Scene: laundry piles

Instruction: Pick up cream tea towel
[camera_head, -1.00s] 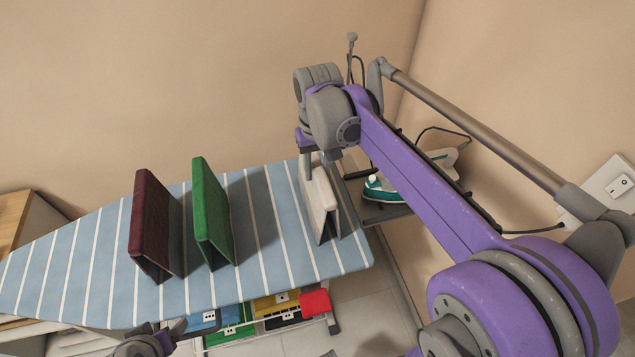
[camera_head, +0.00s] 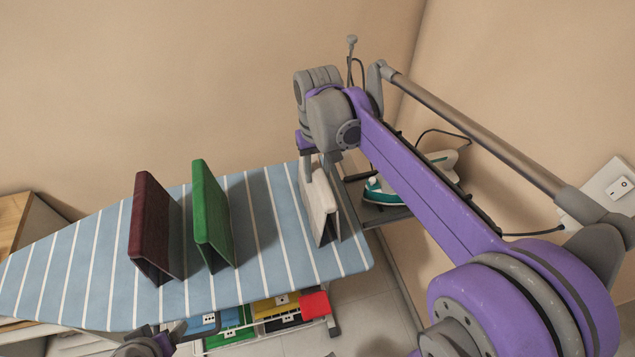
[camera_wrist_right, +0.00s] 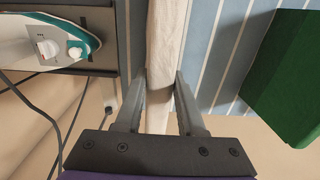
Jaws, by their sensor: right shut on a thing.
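The cream tea towel (camera_head: 325,210) stands folded like a tent near the right end of the striped ironing board (camera_head: 270,285). My right gripper (camera_head: 316,172) reaches down over its top ridge and is shut on it. In the right wrist view the towel (camera_wrist_right: 166,45) runs between the two fingers (camera_wrist_right: 160,100). The towel's lower edges still appear to rest on the board. My left gripper (camera_head: 160,338) shows only in part at the bottom edge, and its fingers are not clear.
A green folded towel (camera_head: 211,215) and a dark red one (camera_head: 152,225) stand to the left on the board. An iron (camera_head: 385,190) rests on a holder right of the board. Coloured bins (camera_head: 280,308) sit below the front edge.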

